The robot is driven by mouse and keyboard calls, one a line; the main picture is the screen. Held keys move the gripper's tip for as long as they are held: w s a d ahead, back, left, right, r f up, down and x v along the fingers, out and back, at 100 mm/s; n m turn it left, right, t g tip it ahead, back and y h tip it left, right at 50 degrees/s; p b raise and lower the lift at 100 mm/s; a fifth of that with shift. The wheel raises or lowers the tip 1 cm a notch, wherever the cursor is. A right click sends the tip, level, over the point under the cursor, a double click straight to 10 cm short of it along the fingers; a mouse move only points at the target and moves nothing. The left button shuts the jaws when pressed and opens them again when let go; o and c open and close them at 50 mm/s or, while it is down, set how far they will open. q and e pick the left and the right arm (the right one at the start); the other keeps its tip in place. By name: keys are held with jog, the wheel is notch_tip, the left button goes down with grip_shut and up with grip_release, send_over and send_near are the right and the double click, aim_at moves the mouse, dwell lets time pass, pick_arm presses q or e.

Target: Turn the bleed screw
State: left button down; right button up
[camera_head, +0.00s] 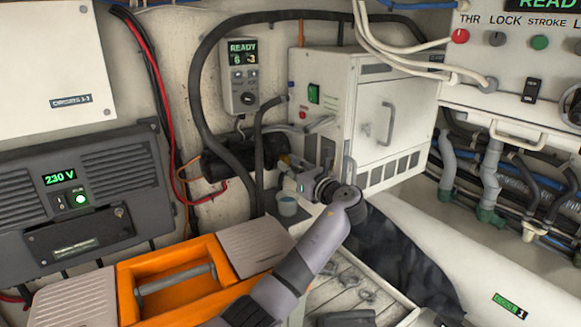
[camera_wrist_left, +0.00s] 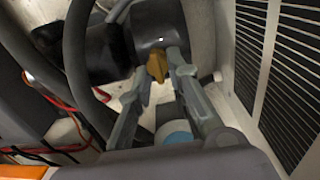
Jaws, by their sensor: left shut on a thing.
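The bleed screw is a small brass-coloured winged knob (camera_wrist_left: 157,66) on the end of a dark cylindrical housing (camera_wrist_left: 158,25), in the wrist view. My left gripper (camera_wrist_left: 160,72) has its two fingers on either side of the knob and is shut on it. In the head view the gripper (camera_head: 290,164) reaches in beside the white cabinet, at the right end of the black cylinder (camera_head: 225,165). The knob is mostly hidden there by the gripper. My right gripper does not show in either view.
The white cabinet (camera_head: 345,85) with vents is close on the right. Black hoses (camera_head: 205,100) loop around the housing. An orange toolbox (camera_head: 175,277) stands at the front left, and a dark cloth (camera_head: 400,260) hangs at right.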

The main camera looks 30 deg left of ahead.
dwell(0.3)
pick_arm(q)
jog(key=c, duration=1.8)
grip_release()
jog(key=shift+a, duration=0.1)
jog(key=shift+o, duration=0.2)
jog(key=v, duration=1.2)
jog(key=shift+f, duration=0.15)
